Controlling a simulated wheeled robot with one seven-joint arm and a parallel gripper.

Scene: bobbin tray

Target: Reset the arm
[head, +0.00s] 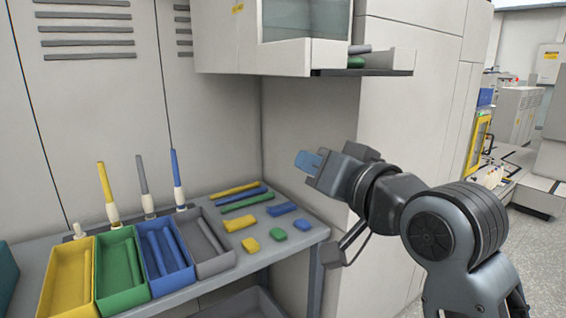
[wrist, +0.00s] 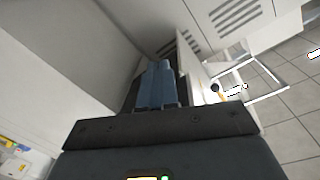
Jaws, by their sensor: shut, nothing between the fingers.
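My gripper (head: 308,161) is raised in the air to the right of the work table, with its blue fingers pointing left in the head view. In the wrist view its two blue fingers (wrist: 156,84) lie side by side, shut, with nothing between them. My arm is bent, and the gripper is apart from the table and everything on it.
An overhead cabinet (head: 290,35) with a small shelf (head: 400,62) hangs above. A tall panel (head: 400,110) stands behind my arm.

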